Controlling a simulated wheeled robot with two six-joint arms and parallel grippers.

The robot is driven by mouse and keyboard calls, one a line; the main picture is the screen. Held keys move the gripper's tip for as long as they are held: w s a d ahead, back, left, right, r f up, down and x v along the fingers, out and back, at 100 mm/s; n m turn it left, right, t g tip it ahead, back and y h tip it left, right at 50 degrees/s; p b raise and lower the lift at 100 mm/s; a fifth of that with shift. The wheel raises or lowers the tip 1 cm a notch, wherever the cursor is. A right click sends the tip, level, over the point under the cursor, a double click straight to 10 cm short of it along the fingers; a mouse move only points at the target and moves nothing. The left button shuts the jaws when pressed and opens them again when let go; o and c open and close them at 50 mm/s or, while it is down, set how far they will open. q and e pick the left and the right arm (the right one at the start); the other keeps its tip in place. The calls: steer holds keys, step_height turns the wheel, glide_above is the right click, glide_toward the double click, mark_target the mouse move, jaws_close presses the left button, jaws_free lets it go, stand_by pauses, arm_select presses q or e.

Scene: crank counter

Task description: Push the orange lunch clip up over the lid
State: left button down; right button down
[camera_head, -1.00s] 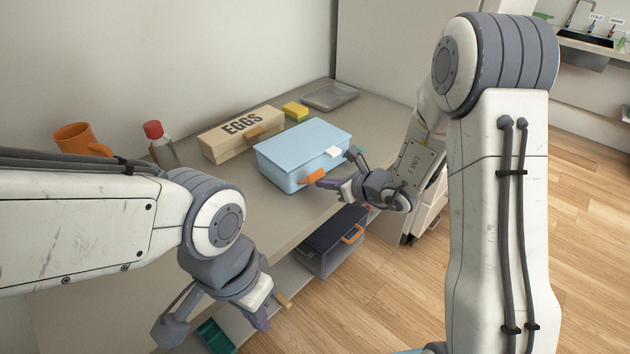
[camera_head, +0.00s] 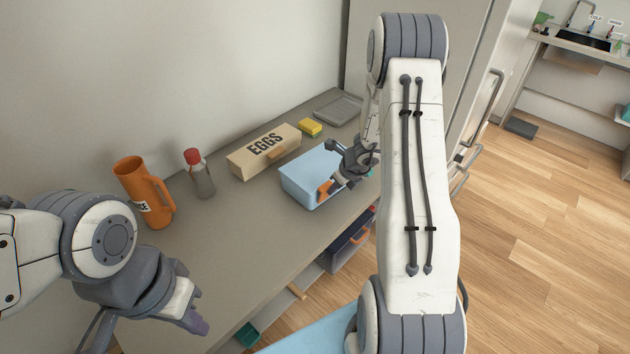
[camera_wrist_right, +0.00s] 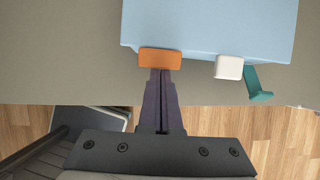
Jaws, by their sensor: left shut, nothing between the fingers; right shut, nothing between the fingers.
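The light blue lunch box (camera_head: 303,172) stands near the counter's front edge. Its orange clip (camera_head: 324,189) is on the front side, toward the left end, and also shows in the right wrist view (camera_wrist_right: 160,59), sticking out from the box edge. My right gripper (camera_head: 336,185) is shut and empty, its fingertips (camera_wrist_right: 163,73) right at the clip's outer edge; I cannot tell whether they touch. My left gripper (camera_head: 192,318) is shut and empty at lower left, away from the box.
An egg carton (camera_head: 264,151), a yellow sponge (camera_head: 310,127) and a grey tray (camera_head: 339,109) lie behind the box. A bottle (camera_head: 200,176) and an orange mug (camera_head: 142,190) stand to the left. The counter (camera_head: 235,222) is bare left of the box.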

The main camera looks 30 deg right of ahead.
arm_select(q)
steer(key=shift+a+r, duration=0.25)
steer(key=shift+r, duration=0.25)
steer(key=shift+r+p, duration=0.65)
steer(key=shift+p, duration=0.15)
steer(key=shift+f, duration=0.1)
